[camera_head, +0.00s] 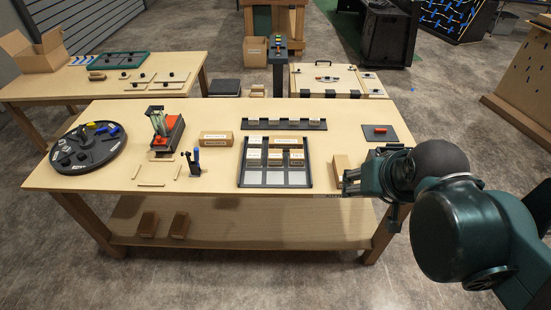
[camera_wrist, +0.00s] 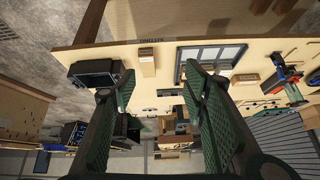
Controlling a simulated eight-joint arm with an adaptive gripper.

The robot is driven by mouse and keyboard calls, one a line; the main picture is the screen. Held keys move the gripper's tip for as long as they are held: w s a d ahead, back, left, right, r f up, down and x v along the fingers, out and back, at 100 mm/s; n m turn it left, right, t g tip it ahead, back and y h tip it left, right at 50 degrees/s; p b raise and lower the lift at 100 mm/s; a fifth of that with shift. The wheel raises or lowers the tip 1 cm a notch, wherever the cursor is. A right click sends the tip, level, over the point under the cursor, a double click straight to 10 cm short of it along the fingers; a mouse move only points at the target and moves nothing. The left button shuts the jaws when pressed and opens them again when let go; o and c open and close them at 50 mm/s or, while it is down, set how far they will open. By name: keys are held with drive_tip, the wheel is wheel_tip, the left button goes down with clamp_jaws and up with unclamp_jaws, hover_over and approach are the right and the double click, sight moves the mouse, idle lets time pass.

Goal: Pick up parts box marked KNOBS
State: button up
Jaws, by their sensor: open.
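My gripper (camera_head: 352,181) is open and empty at the right front of the near table. A brown box (camera_head: 341,170) stands beside its fingers, right of a dark divided tray (camera_head: 241,180). In the wrist view a brown box (camera_wrist: 147,64) shows beyond and between the spread fingers of my gripper (camera_wrist: 160,78). Other brown boxes with pale labels sit in the tray's upper compartments (camera_head: 275,158), and one box (camera_head: 216,138) lies left of the tray. No label is legible, so I cannot tell which box reads KNOBS.
A dark rack (camera_head: 284,124) stands behind the tray. A dark plate with a red part (camera_head: 380,132) lies at the right. A round dark turntable (camera_head: 88,158) and a red fixture (camera_head: 170,135) occupy the left. Two boxes (camera_head: 148,224) (camera_head: 180,225) sit on the lower shelf.

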drive_tip(key=w+a+r+m+g+y, duration=0.15)
drive_tip(key=w+a+m, duration=0.25)
drive_tip(key=w, duration=0.6)
drive_tip(key=m+g+y+p, duration=0.25)
drive_tip(key=m+g, duration=0.25)
drive_tip(key=m, duration=0.8)
hover_over(276, 153)
drive_tip(key=d, duration=0.3)
wheel_tip(276, 153, down, 21)
drive_tip(key=shift+b, duration=0.45)
drive_tip(key=shift+s+f, duration=0.1)
drive_tip(key=shift+x, duration=1.25)
drive_tip(key=shift+a, duration=0.1)
